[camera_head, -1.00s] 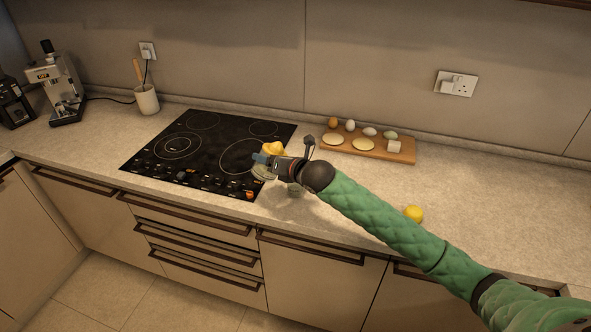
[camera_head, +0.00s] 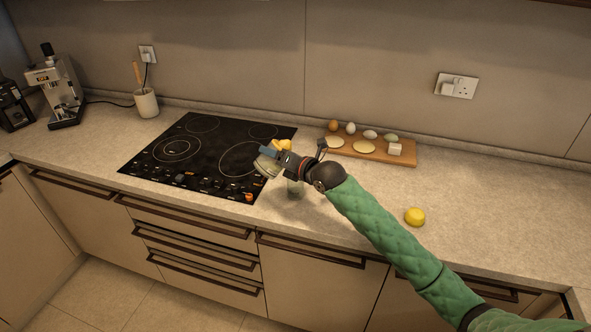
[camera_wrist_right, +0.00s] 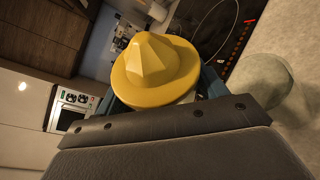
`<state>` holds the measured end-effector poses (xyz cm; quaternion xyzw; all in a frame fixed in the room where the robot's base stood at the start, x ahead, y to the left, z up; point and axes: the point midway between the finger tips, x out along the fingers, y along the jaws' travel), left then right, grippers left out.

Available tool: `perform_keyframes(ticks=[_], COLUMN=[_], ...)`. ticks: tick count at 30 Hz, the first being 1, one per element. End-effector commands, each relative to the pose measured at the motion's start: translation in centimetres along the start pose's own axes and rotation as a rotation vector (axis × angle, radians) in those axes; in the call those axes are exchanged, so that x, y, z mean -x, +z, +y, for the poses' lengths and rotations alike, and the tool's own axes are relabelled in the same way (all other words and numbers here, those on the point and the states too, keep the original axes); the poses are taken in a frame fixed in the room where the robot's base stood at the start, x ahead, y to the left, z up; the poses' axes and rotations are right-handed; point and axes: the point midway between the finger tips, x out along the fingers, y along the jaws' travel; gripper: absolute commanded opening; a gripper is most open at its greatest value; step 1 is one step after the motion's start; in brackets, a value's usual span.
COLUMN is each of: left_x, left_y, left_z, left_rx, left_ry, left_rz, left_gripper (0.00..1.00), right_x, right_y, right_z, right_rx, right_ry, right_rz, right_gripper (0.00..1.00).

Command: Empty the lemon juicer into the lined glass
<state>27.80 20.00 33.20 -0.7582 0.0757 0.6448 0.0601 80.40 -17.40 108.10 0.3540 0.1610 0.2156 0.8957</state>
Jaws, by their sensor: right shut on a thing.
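The lemon juicer has a yellow cone-shaped top (camera_head: 282,145) and a pale, clear-looking bowl (camera_head: 265,167) below it. My right gripper (camera_head: 271,154) is shut on it and holds it in the air, tilted, over the hob's right edge. In the right wrist view the yellow cone and brim (camera_wrist_right: 157,70) fill the middle, between the blue fingers. A glass (camera_head: 295,187) stands on the counter just right of the juicer, partly hidden by my gripper and arm. It also shows in the wrist view as a pale round shape (camera_wrist_right: 265,80); its lines cannot be made out. My left gripper is out of view.
The black hob (camera_head: 200,150) lies left of the juicer. A wooden board (camera_head: 375,152) with several eggs, flat rounds and a white cube is behind the arm. A lemon (camera_head: 414,216) lies on the counter to the right. The right counter is mostly clear.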

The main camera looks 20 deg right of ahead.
Motion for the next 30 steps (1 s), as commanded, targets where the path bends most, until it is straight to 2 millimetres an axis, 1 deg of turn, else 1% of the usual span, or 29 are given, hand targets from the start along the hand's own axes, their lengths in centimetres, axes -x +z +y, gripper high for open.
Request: perform_keyframes(ticks=[15, 30], left_x=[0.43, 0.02], left_y=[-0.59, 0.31], left_z=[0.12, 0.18], left_rx=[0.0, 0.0], left_ry=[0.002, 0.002], left_rz=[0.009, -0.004], left_gripper=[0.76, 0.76], right_x=[0.04, 0.13], right_y=[0.25, 0.53], right_z=[0.19, 0.33], right_rx=[-0.065, -0.127], right_ry=[0.027, 0.053], right_rz=[-0.014, -0.027], right_gripper=[0.42, 0.42])
